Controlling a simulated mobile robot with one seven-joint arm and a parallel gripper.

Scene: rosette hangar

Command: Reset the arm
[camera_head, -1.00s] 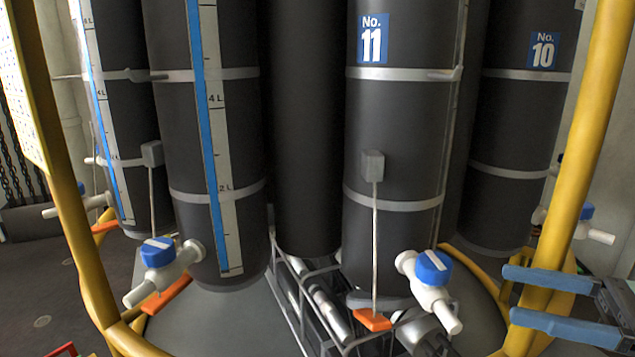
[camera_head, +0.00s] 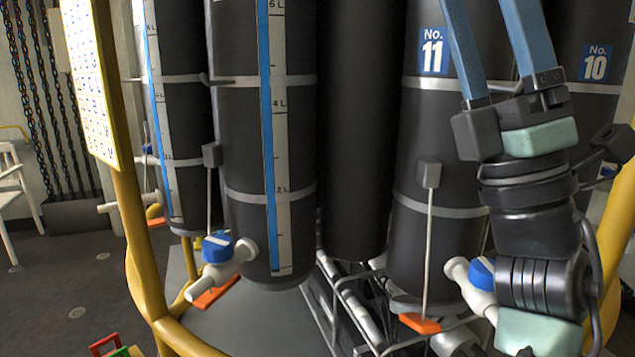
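My gripper (camera_head: 487,20) is at the upper right, pointing up, with its two blue fingers spread apart. The fingertips run out of the top of the picture. I see nothing between the visible parts of the fingers. My arm's dark and pale green wrist rises from the lower right, in front of the dark bottle marked No. 11 (camera_head: 408,130) and the bottle marked No. 10 (camera_head: 590,100). It partly hides the blue-handled white valve (camera_head: 470,277) at the foot of No. 11.
A bottle with a blue level tube (camera_head: 267,130) stands left of centre, with a blue-handled valve (camera_head: 217,250) and an orange tab (camera_head: 216,291) low down. A yellow rail frame (camera_head: 133,215) surrounds the bottles. Floor (camera_head: 50,285) is open at left, with a white chair (camera_head: 14,195) beyond.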

